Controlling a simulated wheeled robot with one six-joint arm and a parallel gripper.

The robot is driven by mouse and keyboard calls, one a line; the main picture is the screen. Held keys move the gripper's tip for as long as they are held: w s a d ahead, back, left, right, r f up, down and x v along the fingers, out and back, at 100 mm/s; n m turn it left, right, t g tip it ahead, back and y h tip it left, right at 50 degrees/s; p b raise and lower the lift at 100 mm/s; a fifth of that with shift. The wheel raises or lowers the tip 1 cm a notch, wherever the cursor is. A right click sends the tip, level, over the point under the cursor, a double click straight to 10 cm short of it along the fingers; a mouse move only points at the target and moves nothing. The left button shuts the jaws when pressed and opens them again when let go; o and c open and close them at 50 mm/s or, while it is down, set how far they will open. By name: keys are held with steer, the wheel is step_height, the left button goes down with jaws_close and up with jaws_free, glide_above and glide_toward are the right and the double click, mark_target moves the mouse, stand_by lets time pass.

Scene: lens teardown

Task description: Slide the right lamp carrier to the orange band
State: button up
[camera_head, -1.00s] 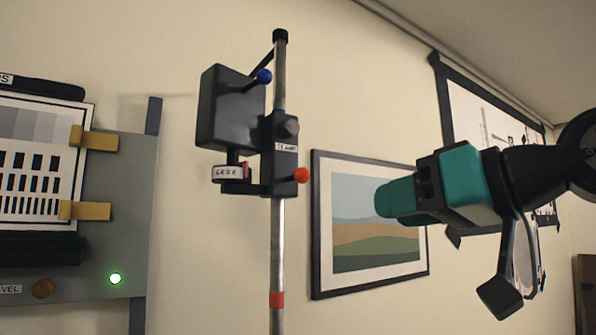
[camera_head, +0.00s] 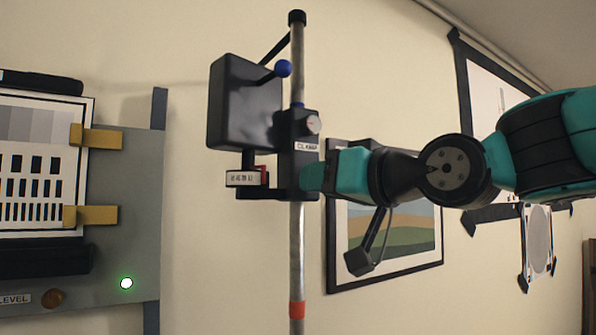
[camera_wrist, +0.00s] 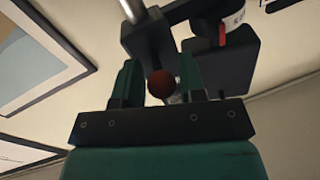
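The lamp carrier (camera_head: 296,150) is a black clamp block on an upright metal pole (camera_head: 297,255), holding a black lamp box (camera_head: 243,103) on its left. My gripper (camera_head: 312,178) is at the carrier's lower right side and hides the red knob there in the head view. In the wrist view the red knob (camera_wrist: 160,84) sits between the two fingers of my gripper (camera_wrist: 158,80). The fingers are apart, with gaps visible beside the knob. The carrier (camera_wrist: 148,42) is just beyond the fingertips.
A framed picture (camera_head: 385,280) hangs behind my arm. A grey panel (camera_head: 130,200) with a green light stands left. The pole below the carrier is clear.

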steer(key=shift+w+a, duration=0.45)
steer(key=shift+a, duration=0.05)
